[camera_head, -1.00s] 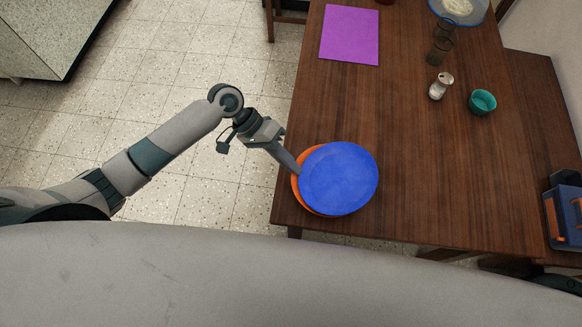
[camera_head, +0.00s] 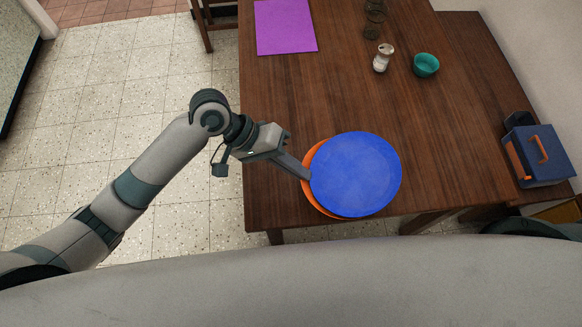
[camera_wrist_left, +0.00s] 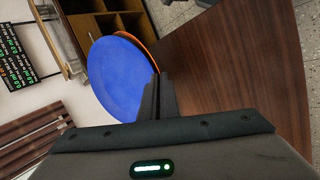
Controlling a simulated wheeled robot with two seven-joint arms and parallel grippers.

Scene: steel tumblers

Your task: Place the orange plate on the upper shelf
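The orange plate (camera_head: 309,190) lies under a larger-looking blue plate (camera_head: 358,174), with only its left and lower rim showing. Both plates are over the near left part of the table. My left gripper (camera_head: 306,174) is at their left rim and appears shut on the orange plate, with the blue plate resting on top. In the left wrist view, the fingers (camera_wrist_left: 158,98) meet the rim where a thin orange strip (camera_wrist_left: 140,44) shows behind the blue disc. Their height above the table is hard to tell. A brown wooden shelf unit (camera_wrist_left: 83,32) shows beyond the plates. My right gripper is out of view.
The wooden table (camera_head: 340,100) carries a purple mat (camera_head: 285,26), a can (camera_head: 382,58), a teal bowl (camera_head: 426,65) and dark glasses (camera_head: 374,20). A blue and orange box (camera_head: 537,157) stands at the right. The table's middle is clear.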

